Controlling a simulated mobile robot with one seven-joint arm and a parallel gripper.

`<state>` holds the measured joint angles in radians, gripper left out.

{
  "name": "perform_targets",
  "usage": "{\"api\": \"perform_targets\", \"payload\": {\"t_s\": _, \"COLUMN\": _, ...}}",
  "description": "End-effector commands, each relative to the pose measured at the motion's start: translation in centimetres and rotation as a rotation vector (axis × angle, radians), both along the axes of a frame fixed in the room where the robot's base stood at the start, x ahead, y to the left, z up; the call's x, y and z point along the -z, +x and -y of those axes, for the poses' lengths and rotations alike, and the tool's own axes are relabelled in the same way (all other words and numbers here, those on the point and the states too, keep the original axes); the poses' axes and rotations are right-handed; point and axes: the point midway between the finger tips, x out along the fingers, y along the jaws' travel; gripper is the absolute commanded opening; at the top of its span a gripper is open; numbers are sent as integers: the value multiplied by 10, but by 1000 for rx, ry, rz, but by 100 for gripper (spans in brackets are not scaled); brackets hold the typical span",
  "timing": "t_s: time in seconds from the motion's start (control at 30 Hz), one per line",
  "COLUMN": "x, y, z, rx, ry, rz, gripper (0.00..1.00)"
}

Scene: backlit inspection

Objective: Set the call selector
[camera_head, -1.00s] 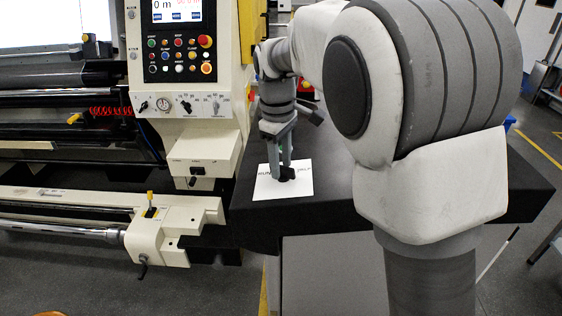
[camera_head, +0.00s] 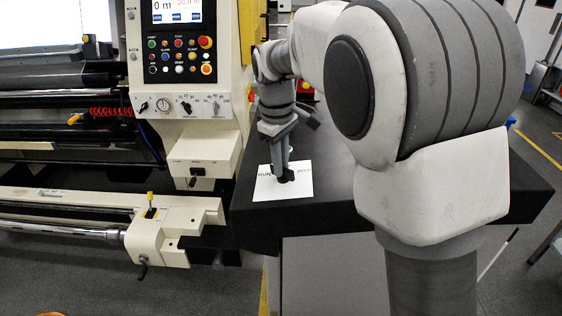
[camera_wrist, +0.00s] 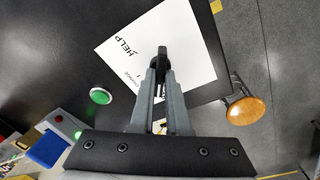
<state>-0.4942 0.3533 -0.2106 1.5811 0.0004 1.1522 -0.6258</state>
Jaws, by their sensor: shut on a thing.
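The call selector (camera_head: 286,177) is a small black knob on a white card (camera_head: 302,188) lying on the dark table top. It also shows in the wrist view (camera_wrist: 162,53), between the fingertips. My gripper (camera_head: 281,172) points down at the card and is shut on the knob. In the wrist view the white card (camera_wrist: 190,35) carries the printed words HELP and CHANGE on the left of the knob; other lettering is partly hidden by my fingers. The mark that the knob points at cannot be made out.
A cream machine with a button panel (camera_head: 180,55) and levers stands close on the left.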

Motion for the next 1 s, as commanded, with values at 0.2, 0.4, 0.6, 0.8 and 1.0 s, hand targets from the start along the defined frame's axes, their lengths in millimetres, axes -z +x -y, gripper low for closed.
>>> {"api": "perform_targets", "payload": {"t_s": 0.2, "x": -1, "y": 0, "z": -1, "rx": 161, "ry": -1, "rz": 27, "gripper": 0}}
{"api": "perform_targets", "payload": {"t_s": 0.4, "x": -1, "y": -1, "z": -1, "rx": 348, "ry": -3, "rz": 58, "gripper": 0}}
{"api": "perform_targets", "payload": {"t_s": 0.6, "x": -1, "y": -1, "z": -1, "rx": 533, "ry": -3, "rz": 88, "gripper": 0}}
{"api": "perform_targets", "payload": {"t_s": 0.8, "x": -1, "y": -1, "z": -2, "rx": 697, "ry": -4, "rz": 117, "gripper": 0}}
{"api": "perform_targets", "payload": {"t_s": 1.0, "x": -1, "y": -1, "z": -2, "rx": 823, "ry": -3, "rz": 137, "gripper": 0}}
